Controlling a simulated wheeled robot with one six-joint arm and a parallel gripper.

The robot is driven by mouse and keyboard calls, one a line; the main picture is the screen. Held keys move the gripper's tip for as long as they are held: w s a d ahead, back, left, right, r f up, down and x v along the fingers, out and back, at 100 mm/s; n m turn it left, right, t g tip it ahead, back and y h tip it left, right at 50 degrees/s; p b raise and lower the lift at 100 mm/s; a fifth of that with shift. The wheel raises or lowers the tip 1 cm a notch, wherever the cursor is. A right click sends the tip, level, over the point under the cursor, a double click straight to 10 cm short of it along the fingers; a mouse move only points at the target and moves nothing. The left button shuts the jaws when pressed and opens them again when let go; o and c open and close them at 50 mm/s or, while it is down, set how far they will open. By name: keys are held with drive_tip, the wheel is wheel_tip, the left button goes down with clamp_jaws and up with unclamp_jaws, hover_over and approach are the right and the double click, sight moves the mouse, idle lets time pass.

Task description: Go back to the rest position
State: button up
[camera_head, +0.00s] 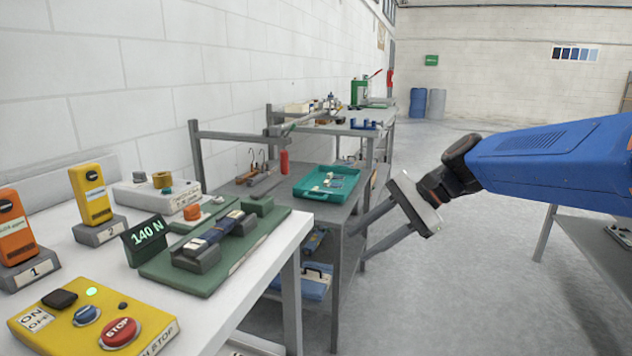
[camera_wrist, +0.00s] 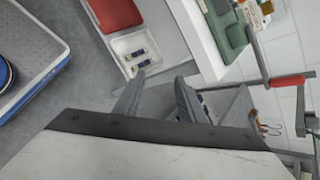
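My gripper (camera_head: 358,244) is at the end of my blue arm, right of the grey workbench (camera_head: 345,215) in the head view. Its two grey fingers point left and are apart, with nothing between them. In the wrist view the fingers of my gripper (camera_wrist: 160,92) also stand apart, with grey floor showing between them. The fingers appear in front of the bench's right edge; I cannot tell if they are clear of it in depth.
The white table (camera_head: 235,290) at left carries a green fixture (camera_head: 220,255) and a yellow control box (camera_head: 95,320). A teal tray (camera_head: 327,183) lies on the grey bench. The floor aisle (camera_head: 420,290) is clear. Another table (camera_head: 600,250) stands at right.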

drive_tip(key=s+d+f+n+t+h, duration=0.2)
drive_tip(key=s+d+f+n+h, duration=0.2)
drive_tip(key=s+d+f, duration=0.3)
drive_tip(key=s+d+f+n+t+h, duration=0.2)
drive_tip(key=s+d+f+n+h, duration=0.3)
drive_tip(key=s+d, duration=0.6)
drive_tip(key=shift+s+d+f+n+h, duration=0.2)
drive_tip(key=shift+s+f+n+h, duration=0.1)
drive_tip(key=shift+s+f+n, duration=0.7)
drive_tip(key=shift+s+r, duration=0.1)
